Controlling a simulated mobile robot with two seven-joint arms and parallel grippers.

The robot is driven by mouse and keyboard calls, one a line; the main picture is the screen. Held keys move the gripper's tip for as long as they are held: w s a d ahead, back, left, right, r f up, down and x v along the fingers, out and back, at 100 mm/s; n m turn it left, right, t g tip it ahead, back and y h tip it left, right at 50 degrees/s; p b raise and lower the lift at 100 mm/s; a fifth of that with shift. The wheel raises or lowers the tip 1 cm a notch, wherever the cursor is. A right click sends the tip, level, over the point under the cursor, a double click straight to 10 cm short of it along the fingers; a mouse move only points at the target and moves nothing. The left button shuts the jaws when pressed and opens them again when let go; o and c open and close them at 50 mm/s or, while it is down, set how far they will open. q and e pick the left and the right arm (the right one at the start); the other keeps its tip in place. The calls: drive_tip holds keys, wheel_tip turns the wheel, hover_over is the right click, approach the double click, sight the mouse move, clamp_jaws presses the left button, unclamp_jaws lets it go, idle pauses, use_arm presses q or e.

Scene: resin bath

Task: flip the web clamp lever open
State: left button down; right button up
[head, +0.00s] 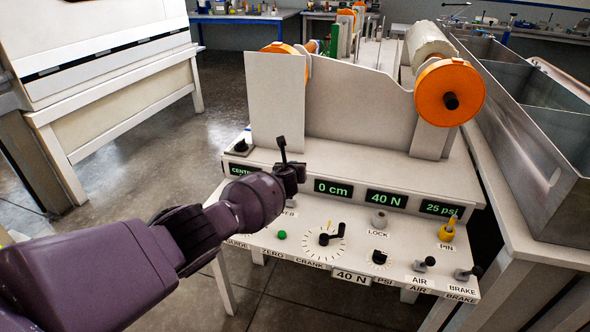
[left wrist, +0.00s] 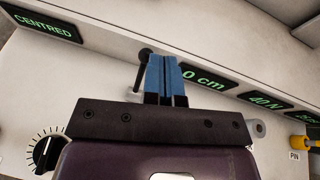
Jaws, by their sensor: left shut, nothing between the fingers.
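The web clamp lever shows as a dark round knob on a thin stem (left wrist: 145,52), just left of my blue fingertips in the left wrist view. My left gripper (head: 298,172), also in the left wrist view (left wrist: 166,65), is shut and empty, over the front panel. I cannot tell whether it touches the lever. A label ending in "EB" (head: 290,214) is partly covered. My right gripper is not in view.
Displays read 0 cm, 40 N and 25 psi. An orange-ended roll (head: 431,92) stands behind; a metal bath (head: 520,110) lies right.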

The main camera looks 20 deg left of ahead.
use_arm(q)
drive_tip(key=shift+s+d+r+p, duration=0.15)
drive_tip(key=shift+s+r+p, duration=0.4)
drive_tip(key=shift+r, duration=0.25)
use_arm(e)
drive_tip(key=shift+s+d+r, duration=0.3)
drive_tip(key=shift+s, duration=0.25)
use_arm(q)
drive_tip(key=shift+f, duration=0.1)
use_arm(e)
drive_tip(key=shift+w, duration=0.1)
